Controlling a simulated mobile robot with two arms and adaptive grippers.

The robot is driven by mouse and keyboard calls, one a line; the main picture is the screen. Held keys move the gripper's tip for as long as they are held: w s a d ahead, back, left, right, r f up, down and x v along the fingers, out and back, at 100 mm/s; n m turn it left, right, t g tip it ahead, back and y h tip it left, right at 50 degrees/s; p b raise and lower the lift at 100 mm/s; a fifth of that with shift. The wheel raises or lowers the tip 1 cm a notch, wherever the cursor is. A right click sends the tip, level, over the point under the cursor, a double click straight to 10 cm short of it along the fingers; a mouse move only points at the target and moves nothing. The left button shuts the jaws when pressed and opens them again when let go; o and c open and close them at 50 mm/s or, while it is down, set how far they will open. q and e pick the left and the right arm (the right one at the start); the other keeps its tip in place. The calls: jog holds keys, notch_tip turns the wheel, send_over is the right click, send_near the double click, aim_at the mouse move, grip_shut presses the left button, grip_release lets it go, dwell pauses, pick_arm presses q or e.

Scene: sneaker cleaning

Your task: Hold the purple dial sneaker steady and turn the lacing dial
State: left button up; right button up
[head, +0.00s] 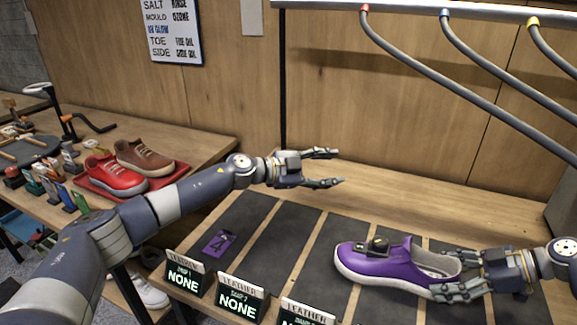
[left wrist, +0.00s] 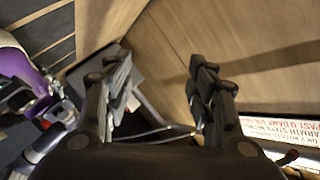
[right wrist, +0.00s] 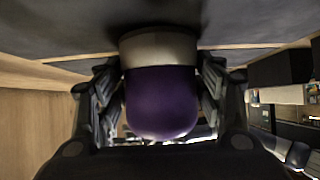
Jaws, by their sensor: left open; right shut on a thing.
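The purple sneaker (head: 385,267) stands on the dark striped mat at the right of the head view, toe to the left. Its black lacing dial (head: 378,245) sits on top of the tongue area. My right gripper (head: 452,276) is shut on the sneaker's heel end from the right; the purple heel (right wrist: 160,100) fills the space between its fingers in the right wrist view. My left gripper (head: 330,168) is open and empty, in the air up and to the left of the sneaker. Part of the sneaker shows at the left edge of the left wrist view (left wrist: 22,62).
Signs reading NONE (head: 237,303) line the table's front edge. A purple card (head: 219,243) lies on the left lane. A red shoe (head: 116,174) and a brown shoe (head: 146,157) sit on a red tray at the left. Hoses (head: 470,92) hang at upper right. The middle lanes are clear.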

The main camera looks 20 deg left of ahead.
pick_arm(q)
jog(key=w+a+f+n+t+y, duration=0.1)
jog(key=a+f+t+y, duration=0.1)
jog(key=a, duration=0.9)
jog(key=shift+a+f+t+y, duration=0.35)
jog(key=shift+t+y, duration=0.15)
jog(key=shift+y, duration=0.2)
jog(key=shift+d+r, duration=0.1)
jog(key=m+g+y, duration=0.2)
jog(key=g+y, duration=0.2)
jog(key=g, duration=1)
send_near(379, 239)
jog(key=x, duration=0.9)
